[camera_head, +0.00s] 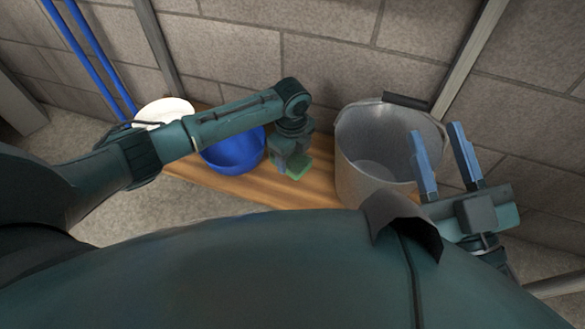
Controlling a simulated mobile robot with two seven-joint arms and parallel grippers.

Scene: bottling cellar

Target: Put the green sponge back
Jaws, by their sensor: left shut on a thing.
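The green sponge (298,167) shows at the tip of my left gripper (288,170), low over the wooden board between the blue bowl and the metal bucket. My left gripper is shut on the sponge, and its body hides part of it. I cannot tell whether the sponge touches the board. My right gripper (439,142) is open and empty, with its two blue fingers apart at the right side of the bucket.
A grey metal bucket (352,160) stands on the wooden board (240,190). A blue bowl (236,154) is behind my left forearm, and a white round container (166,109) stands further left. Blue poles (92,55) lean on the brick wall behind.

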